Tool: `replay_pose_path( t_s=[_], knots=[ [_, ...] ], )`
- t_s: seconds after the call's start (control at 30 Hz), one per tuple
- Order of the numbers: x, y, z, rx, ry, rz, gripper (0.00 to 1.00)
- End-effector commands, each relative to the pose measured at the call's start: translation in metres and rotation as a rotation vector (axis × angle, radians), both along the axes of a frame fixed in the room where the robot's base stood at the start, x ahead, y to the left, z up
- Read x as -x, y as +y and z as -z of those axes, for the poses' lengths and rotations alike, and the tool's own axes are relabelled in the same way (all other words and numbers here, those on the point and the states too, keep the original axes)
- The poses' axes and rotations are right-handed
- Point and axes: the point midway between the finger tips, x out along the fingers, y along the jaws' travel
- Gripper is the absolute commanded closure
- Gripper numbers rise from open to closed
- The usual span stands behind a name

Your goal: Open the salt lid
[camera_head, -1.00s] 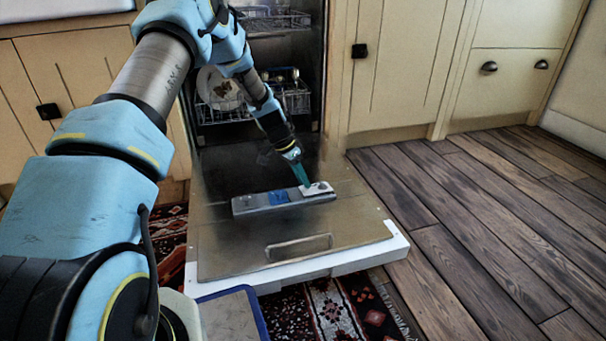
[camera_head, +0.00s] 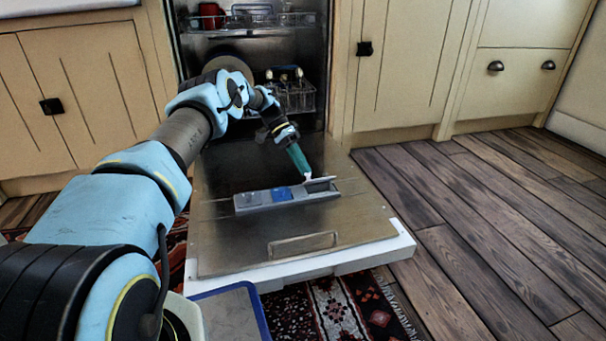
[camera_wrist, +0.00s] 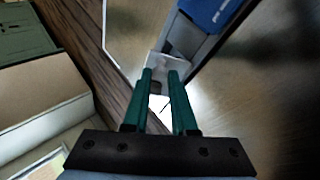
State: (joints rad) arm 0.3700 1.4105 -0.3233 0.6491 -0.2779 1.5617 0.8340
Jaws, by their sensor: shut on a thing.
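The grey dispenser strip (camera_head: 245,203) is set in the inner face of the lowered dishwasher door (camera_head: 235,250). A blue piece (camera_head: 281,194) sits at its middle. The pale salt lid (camera_head: 320,184) at the strip's right end is tilted up, with a dark gap beneath it. My gripper (camera_head: 307,176) reaches down to this lid and is shut on it. In the wrist view, the green fingers (camera_wrist: 160,73) stand a little apart with the pale lid (camera_wrist: 166,60) at their tips. The exact contact is partly hidden by the fingers.
The open dishwasher has a lower rack (camera_head: 298,98) with dishes and an upper rack (camera_head: 262,20) behind my arm. A patterned rug (camera_head: 330,308) lies below. Wooden floor (camera_head: 480,220) to the right is clear.

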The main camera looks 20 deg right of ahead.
Motion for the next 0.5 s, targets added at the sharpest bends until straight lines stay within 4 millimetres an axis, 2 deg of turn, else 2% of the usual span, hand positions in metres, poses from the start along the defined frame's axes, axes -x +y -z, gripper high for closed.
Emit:
replay_pose_path(
  t_s=[0.03, 0.5],
  knots=[
    [-0.0016, 0.0001, 0.0044, -0.001, 0.006, -0.001, 1.00],
    [-0.0024, -0.0002, 0.0009, -0.005, 0.035, 0.000, 1.00]
  ],
)
